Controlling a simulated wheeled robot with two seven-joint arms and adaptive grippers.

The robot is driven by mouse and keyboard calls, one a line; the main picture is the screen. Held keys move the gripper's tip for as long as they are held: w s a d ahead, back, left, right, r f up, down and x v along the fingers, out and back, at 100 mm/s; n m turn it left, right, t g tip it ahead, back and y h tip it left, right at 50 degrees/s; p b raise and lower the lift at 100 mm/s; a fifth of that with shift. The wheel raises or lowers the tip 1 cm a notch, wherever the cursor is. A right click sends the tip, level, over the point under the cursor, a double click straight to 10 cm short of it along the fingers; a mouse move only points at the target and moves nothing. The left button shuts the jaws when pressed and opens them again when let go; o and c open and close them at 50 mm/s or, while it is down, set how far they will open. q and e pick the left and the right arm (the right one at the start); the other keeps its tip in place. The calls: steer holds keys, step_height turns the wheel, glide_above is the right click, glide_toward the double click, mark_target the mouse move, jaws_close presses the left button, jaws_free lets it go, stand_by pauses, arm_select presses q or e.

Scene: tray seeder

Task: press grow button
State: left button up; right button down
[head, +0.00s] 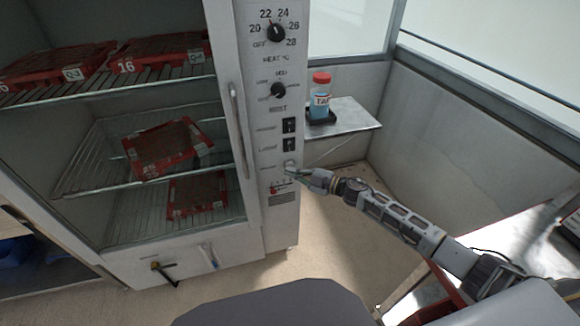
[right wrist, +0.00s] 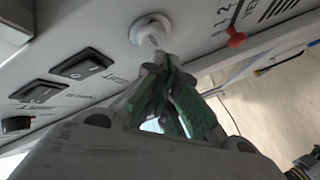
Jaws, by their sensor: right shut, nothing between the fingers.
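A white round button (right wrist: 148,27) in a pale ring sits on the cabinet's control panel (head: 273,130). In the head view the button (head: 290,163) is small and partly covered by my right gripper. My right gripper (head: 290,173) is shut and empty, its fingertips at the panel just below the two black rocker switches. In the right wrist view its green-padded fingers (right wrist: 162,60) meet at the tips right by the button's lower edge. I cannot tell whether the tips touch it. The button's label cannot be read. My left gripper is not in view.
Black rocker switches (right wrist: 83,65) and a red pointer (right wrist: 236,38) flank the button. Two dials, one a heating dial (head: 276,32), are higher up. The open cabinet's wire shelves hold red trays (head: 165,147). A red-capped bottle (head: 320,98) stands on a side shelf (head: 352,113).

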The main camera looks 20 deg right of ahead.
steer(key=shift+w, duration=0.9)
stand_by(1.9)
steer(key=shift+s, duration=0.2)
steer(key=shift+s+p, duration=0.65)
steer(key=shift+p, duration=0.05)
steer(key=shift+s, duration=0.1)
steer(key=s+p, duration=0.2)
steer(key=s, duration=0.3)
steer(key=shift+d+p, duration=0.1)
steer(key=shift+p, duration=0.2)
stand_by(0.4)
stand_by(0.4)
